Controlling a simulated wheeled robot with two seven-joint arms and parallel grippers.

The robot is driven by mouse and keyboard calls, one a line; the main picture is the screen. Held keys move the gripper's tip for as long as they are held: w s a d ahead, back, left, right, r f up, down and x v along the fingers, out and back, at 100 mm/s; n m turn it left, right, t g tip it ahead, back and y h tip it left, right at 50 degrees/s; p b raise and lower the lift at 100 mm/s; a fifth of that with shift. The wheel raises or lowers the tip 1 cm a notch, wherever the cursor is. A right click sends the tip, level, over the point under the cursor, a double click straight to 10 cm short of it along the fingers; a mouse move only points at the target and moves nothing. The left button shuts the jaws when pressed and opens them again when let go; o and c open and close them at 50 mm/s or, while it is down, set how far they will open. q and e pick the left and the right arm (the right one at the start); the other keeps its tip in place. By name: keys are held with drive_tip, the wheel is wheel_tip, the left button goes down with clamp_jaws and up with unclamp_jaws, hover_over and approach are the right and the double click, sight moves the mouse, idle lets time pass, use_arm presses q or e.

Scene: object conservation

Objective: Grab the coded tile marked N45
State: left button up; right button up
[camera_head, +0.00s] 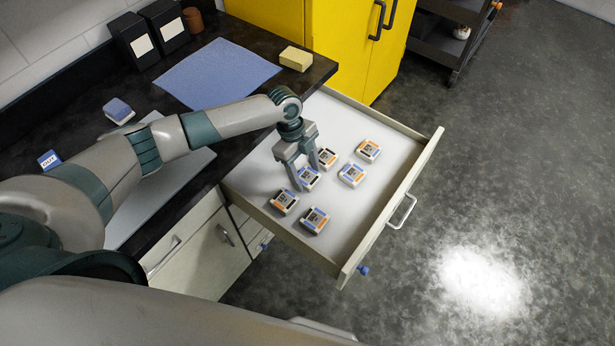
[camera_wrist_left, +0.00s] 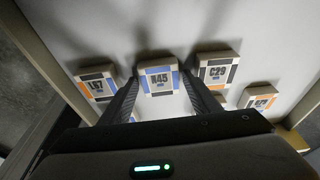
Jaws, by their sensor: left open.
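The tile marked N45 (camera_wrist_left: 158,80) is a small pale block with blue, black and white patches on its label. In the left wrist view it lies between the two fingers of my open left gripper (camera_wrist_left: 158,92), with no clear contact. In the head view this tile (camera_head: 310,181) lies in the open drawer, partly hidden by my left gripper (camera_head: 307,177), whose fingers point down around it. Tile C29 (camera_wrist_left: 215,71) is right of it and tile L67 (camera_wrist_left: 97,86) is left of it in the wrist view. My right gripper is not in view.
Several other tiles lie close by in the drawer (camera_head: 385,203), one with an orange-marked label (camera_wrist_left: 259,98). The drawer walls surround them. A dark counter (camera_head: 225,165) holds a blue mat (camera_head: 217,73) and a yellow block (camera_head: 295,58). A yellow cabinet (camera_head: 340,35) stands behind.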

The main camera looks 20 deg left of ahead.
sight(307, 177)
use_arm(q)
drive_tip(key=c, duration=0.9)
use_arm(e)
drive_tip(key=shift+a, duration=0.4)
